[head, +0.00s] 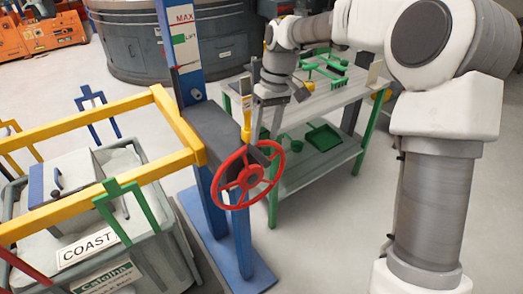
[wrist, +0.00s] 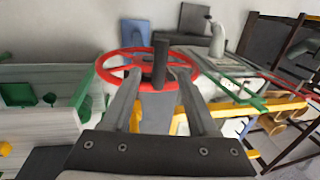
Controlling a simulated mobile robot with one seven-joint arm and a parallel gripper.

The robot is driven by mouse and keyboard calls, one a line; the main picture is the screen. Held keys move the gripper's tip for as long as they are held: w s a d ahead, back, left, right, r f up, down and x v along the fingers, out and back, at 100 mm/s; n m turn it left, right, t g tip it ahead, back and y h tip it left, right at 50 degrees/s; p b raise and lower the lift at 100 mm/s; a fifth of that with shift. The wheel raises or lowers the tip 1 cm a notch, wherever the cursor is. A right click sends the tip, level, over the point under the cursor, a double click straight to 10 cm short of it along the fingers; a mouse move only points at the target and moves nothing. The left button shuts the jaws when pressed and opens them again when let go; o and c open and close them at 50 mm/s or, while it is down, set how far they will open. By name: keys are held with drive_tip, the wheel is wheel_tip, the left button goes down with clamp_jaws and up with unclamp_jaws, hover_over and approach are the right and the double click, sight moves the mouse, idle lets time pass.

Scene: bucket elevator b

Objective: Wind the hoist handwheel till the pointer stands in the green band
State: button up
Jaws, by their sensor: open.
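The red spoked handwheel (head: 247,177) is mounted at the end of a dark housing (head: 212,135) on the blue hoist post. My gripper (head: 263,138) is just above the wheel's upper right rim, pointing down. In the wrist view the red wheel (wrist: 112,73) lies ahead, and a dark upright handle (wrist: 160,62) stands between the open fingers of my gripper (wrist: 158,80). I cannot tell whether either finger touches it. The scale plate (head: 181,16) on the post reads MAX above a green band (head: 178,39). The pointer's exact position is too small to tell.
Yellow rails (head: 85,115) and a grey bin (head: 120,262) marked COAST stand left of the post. A workbench (head: 320,102) with green tools and a green dustpan (head: 323,137) stands behind the wheel. A large grey round tank (head: 130,45) is at the back.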

sight(261, 153)
drive_tip(key=f, duration=0.3)
drive_tip(key=a+f, duration=0.1)
drive_tip(key=f, duration=0.1)
drive_tip(key=shift+s+f, duration=0.25)
drive_tip(key=shift+s, duration=0.1)
clamp_jaws()
idle(1.1)
